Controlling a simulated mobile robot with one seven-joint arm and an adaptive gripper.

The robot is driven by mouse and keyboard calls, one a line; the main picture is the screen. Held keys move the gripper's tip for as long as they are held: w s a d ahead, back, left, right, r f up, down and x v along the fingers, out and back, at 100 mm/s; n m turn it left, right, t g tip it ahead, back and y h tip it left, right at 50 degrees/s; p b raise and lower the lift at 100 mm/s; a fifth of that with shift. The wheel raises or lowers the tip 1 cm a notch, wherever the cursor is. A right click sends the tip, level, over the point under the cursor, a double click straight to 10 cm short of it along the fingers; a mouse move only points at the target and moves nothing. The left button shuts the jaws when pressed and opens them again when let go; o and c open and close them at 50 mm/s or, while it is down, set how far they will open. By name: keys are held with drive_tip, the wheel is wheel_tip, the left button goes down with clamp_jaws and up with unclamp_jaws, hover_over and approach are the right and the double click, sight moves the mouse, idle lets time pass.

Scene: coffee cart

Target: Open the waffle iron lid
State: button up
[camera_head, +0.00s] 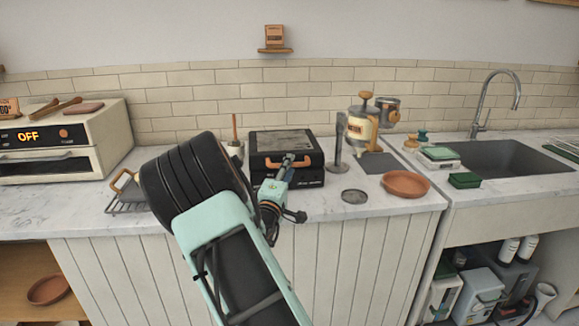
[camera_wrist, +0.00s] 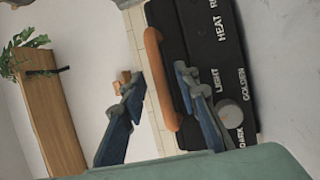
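The waffle iron (camera_head: 283,141) is a black box on the marble counter with its lid down. Its orange handle (camera_head: 275,163) runs across the front. In the wrist view the handle (camera_wrist: 158,85) looks like a long bar beside the black front panel (camera_wrist: 225,75) with its heat markings and knob. My gripper (camera_head: 289,160) is at the front of the handle and covers its middle in the head view. In the wrist view my gripper (camera_wrist: 156,77) is open, with the handle showing between its fingers. A gap shows on the left; the right finger overlaps the panel. Contact is unclear.
A toaster oven (camera_head: 60,145) stands left. A dark upright tool (camera_head: 339,140), a cream dispenser (camera_head: 364,125) and a terracotta dish (camera_head: 405,184) are to the right, before the sink (camera_head: 510,158). A wire rack (camera_head: 127,195) is partly hidden behind my arm.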

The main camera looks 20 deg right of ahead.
drive_tip(key=shift+x, duration=0.8)
drive_tip(key=shift+c, duration=0.7)
clamp_jaws()
